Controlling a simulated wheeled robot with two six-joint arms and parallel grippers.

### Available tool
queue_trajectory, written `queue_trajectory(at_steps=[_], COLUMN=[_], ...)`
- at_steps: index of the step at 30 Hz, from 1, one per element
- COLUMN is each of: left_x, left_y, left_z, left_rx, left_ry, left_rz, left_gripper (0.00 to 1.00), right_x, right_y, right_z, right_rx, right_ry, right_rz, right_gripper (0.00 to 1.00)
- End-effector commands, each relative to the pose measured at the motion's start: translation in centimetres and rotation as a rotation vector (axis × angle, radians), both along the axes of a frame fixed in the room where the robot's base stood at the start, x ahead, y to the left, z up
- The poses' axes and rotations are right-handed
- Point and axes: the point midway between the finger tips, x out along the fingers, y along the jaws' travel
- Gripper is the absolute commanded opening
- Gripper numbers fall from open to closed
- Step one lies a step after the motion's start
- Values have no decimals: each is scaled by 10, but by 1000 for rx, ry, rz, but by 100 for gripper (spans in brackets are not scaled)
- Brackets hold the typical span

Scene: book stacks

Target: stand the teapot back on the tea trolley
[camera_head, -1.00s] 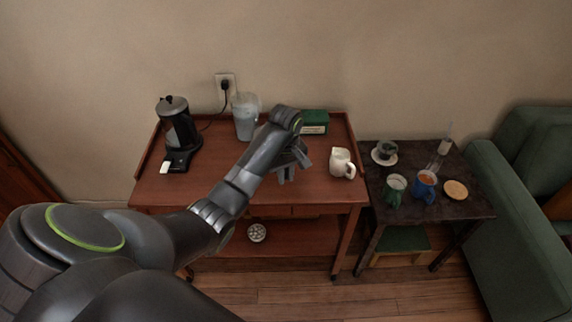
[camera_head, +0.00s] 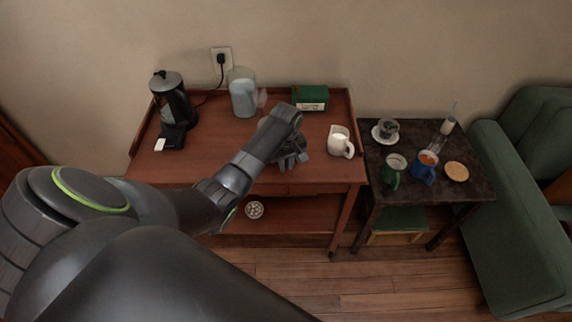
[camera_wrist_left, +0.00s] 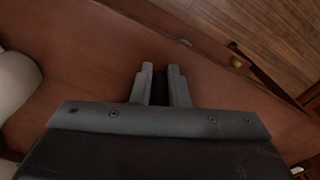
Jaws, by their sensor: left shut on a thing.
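I cannot pick out a teapot for certain in either view. The wooden tea trolley (camera_head: 205,168) stands against the wall. My left gripper (camera_head: 293,161) is over the front right part of its top, to the left of the white milk jug (camera_head: 341,146). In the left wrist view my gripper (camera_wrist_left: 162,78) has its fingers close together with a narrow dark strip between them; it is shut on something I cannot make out. My right gripper is not in view.
On the trolley top stand a black appliance (camera_head: 172,100), a pale clear jug (camera_head: 242,95) and a green box (camera_head: 310,97). A round white thing (camera_head: 254,210) lies on the lower shelf. The dark side table (camera_head: 455,208) holds several cups. A green sofa (camera_head: 510,215) is at right.

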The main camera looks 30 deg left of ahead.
Motion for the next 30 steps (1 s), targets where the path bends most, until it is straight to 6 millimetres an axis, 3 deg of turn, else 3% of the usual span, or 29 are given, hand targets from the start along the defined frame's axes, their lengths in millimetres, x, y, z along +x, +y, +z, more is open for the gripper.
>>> queue_trajectory(at_steps=[13, 14, 19, 30], left_x=[2, 0, 0, 1], left_y=[0, 0, 0, 0], left_z=[-7, -10, -9, -3], left_rx=[2, 1, 0, 0], left_ry=[-5, -1, -1, -3], left_rz=[-1, -1, -1, -1], left_gripper=[0, 16, 36, 36], right_x=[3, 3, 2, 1], right_y=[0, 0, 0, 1], right_z=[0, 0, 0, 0], right_rx=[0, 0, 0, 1], right_ry=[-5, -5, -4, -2], right_rz=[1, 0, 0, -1], right_gripper=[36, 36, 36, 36])
